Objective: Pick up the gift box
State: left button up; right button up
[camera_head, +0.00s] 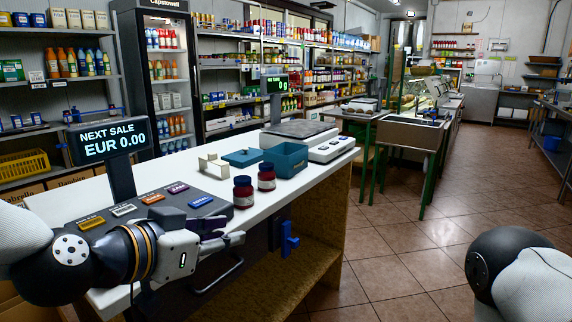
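A teal open box (286,161), which looks like the gift box, stands on the white counter beside the scale. A flat teal piece, probably its lid (243,157), lies just left of it. A small cream-coloured piece (214,167) stands left of the lid. My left gripper (238,252) is at the counter's front edge, in front of and left of the box and well apart from it. Its fingers are spread with nothing between them. Of my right arm only a rounded link shows at the lower right; its gripper is out of view.
Two dark red jars (255,186) with dark lids stand between my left gripper and the box. A cash register (150,215) with a price display is at left. A scale (310,138) stands behind the box. The tiled floor at right is clear.

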aim_at(288, 158)
jog(key=i, duration=1.75)
